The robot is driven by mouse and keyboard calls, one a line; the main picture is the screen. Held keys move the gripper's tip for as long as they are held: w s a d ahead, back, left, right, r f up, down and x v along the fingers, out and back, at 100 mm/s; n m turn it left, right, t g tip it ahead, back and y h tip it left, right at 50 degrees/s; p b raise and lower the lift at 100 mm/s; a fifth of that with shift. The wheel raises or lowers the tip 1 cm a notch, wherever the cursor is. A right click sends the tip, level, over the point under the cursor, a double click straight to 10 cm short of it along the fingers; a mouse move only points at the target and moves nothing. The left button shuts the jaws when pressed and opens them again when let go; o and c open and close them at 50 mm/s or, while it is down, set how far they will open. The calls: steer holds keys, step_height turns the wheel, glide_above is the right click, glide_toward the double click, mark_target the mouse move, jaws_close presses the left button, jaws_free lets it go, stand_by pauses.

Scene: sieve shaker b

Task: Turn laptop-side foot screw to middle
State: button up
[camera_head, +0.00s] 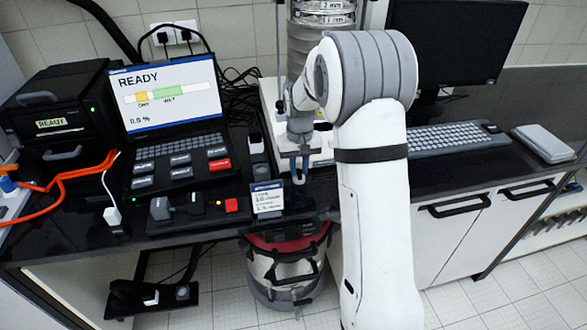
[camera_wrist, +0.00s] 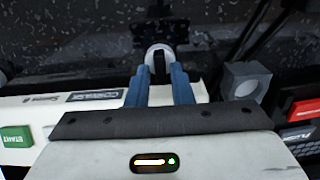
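My gripper (camera_head: 299,170) hangs at the front of the white sieve shaker base, near the counter's front edge. In the wrist view its two blue fingers (camera_wrist: 159,78) stand apart, one on each side of a pale round knob with a dark middle, which looks like the foot screw (camera_wrist: 158,54). I cannot tell whether the fingers touch it. The shaker base (camera_head: 318,150) shows in part behind my arm, and its pale edge with a dark nameplate shows in the wrist view (camera_wrist: 60,103). The screw is not clear in the head view.
The laptop (camera_head: 165,92) reads READY and 0.0 %, left of the shaker. A small label stand (camera_head: 267,198) is close to my gripper's left. A grey block (camera_wrist: 245,80) shows beside the fingers in the wrist view. A keyboard (camera_head: 452,138) lies to the right.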

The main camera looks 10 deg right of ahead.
mark_target(299, 171)
steer(key=shift+s, duration=0.1)
step_height(299, 171, up, 8)
steer(key=shift+f, duration=0.1)
stand_by(0.4)
steer(key=s+r+t, duration=0.1)
steer(key=s, duration=1.3)
steer(key=s+a+r+t, duration=0.1)
steer(key=s+r, duration=0.1)
steer(key=s, duration=1.3)
steer(key=shift+s+r+t, duration=0.25)
steer(key=shift+t, duration=0.15)
